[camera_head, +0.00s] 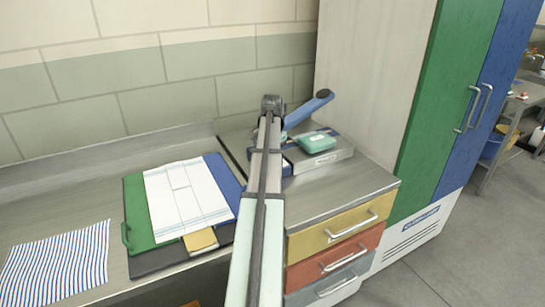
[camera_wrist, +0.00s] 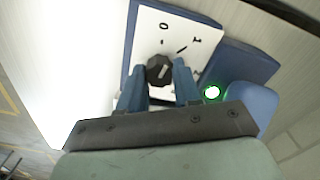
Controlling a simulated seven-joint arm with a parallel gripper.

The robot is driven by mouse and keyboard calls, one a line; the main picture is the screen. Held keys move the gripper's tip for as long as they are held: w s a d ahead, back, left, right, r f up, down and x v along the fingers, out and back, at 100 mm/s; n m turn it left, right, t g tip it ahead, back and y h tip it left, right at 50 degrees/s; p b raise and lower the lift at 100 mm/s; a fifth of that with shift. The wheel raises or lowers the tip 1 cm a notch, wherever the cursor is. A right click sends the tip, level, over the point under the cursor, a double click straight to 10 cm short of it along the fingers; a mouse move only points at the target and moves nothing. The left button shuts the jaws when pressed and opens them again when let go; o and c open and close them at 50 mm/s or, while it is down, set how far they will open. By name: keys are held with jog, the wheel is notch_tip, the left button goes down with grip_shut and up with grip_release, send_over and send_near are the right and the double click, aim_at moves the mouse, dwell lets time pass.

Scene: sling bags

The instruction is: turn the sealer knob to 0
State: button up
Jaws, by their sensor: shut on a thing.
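The sealer knob (camera_wrist: 160,66) is small, black and many-sided, with a pale pointer line, on the sealer's white dial plate (camera_wrist: 205,28). The plate carries a 0 and a 1 above the knob, each with a tick below it. The pointer line looks slanted; I cannot tell which mark it lines up with. My gripper (camera_wrist: 160,78) has its two blue fingers on either side of the knob and is shut on it. In the head view the sealer (camera_head: 338,160) sits on the drawer unit with its blue lever (camera_head: 310,108) raised. My arm hides the knob and gripper there.
A green light (camera_wrist: 212,92) glows beside the right finger. A teal packet (camera_head: 317,142) lies on the sealer. Left of my arm are a folded white cloth (camera_head: 180,195) on coloured boards and a striped cloth (camera_head: 58,265). Tall green and blue cabinet doors stand right.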

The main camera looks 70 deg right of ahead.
jog(key=shift+n, duration=1.9)
jog(key=o, duration=1.1)
jog(key=shift+c, duration=0.2)
jog(key=shift+r, duration=0.1)
notch_tip(320, 180, up, 14)
jog(key=shift+f, duration=0.2)
